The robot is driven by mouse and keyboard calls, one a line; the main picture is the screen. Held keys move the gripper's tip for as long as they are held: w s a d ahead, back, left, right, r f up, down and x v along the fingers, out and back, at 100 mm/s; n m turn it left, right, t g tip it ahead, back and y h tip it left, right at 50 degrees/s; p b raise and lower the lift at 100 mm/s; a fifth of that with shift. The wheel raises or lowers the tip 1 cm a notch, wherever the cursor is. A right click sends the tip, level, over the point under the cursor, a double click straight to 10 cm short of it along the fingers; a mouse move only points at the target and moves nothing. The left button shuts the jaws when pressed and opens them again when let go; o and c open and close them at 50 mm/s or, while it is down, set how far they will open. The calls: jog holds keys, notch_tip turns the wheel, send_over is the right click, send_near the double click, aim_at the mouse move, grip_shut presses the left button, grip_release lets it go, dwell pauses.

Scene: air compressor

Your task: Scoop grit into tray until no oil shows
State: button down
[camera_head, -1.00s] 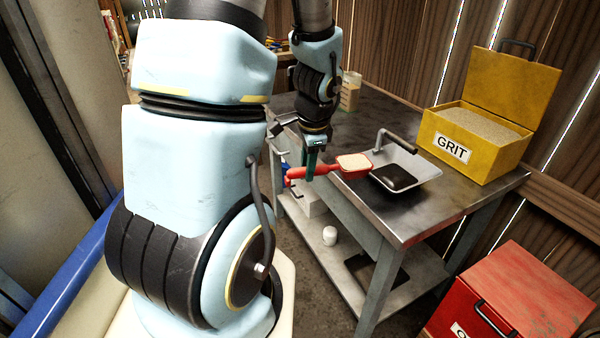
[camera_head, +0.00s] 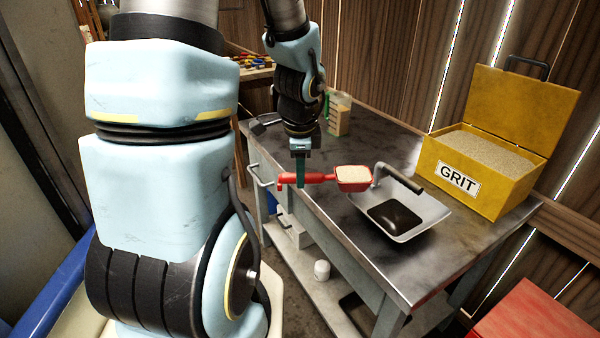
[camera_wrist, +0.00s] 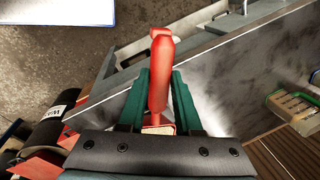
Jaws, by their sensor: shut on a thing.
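My gripper (camera_head: 300,171) is shut on the handle of a red scoop (camera_head: 318,178). The handle also shows between the fingers in the wrist view (camera_wrist: 160,75). The scoop's bowl holds a heap of pale grit (camera_head: 354,173). The bowl is at the left rim of a grey metal tray (camera_head: 428,222), above the table. Dark oil (camera_head: 396,216) shows on the tray's floor, and I see no grit on it. The yellow grit box (camera_head: 470,195), labelled GRIT, stands behind and right with its lid open, full of grit (camera_head: 490,152).
The tray and box stand on a metal workbench (camera_head: 350,238). A bent crank handle (camera_head: 400,180) rises by the tray's back left rim. A beige container (camera_head: 339,115) stands at the back. A red box (camera_head: 535,320) is low at front right.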

aim_at(320, 174)
jog(key=shift+y, duration=0.4)
jog(key=f+b, duration=0.1)
jog(key=b, duration=0.1)
jog(key=d+f+b, duration=0.1)
jog(key=b, duration=0.1)
jog(key=f+b, duration=0.2)
jog(key=b, duration=0.1)
jog(key=shift+w+d, duration=0.1)
jog(key=shift+d, duration=0.3)
jog(key=shift+d+r+y+b, duration=0.45)
jog(key=shift+d+r+y, duration=0.45)
jog(key=shift+d+r, duration=0.45)
jog(key=shift+d+r+m+y+p, duration=0.15)
jog(key=shift+d+r+y+p, duration=0.4)
jog(key=shift+d+r+y, duration=0.4)
jog(key=shift+d+r+m+y+p, duration=0.1)
jog(key=shift+d+r+y+p, duration=0.55)
jog(key=shift+r, duration=0.55)
jog(key=shift+d+r+m+y+p, duration=0.15)
jog(key=shift+d+r+y+p, duration=0.35)
jog(key=shift+d+r+y, duration=0.45)
jog(key=d+r+y+p, duration=0.5)
jog(key=d+y+p, duration=0.2)
jog(key=d+p, duration=0.1)
jog(key=shift+m+t+p, duration=0.3)
jog(key=shift+m+p, duration=0.1)
jog(key=shift+p, duration=0.4)
jog(key=shift+d, duration=0.1)
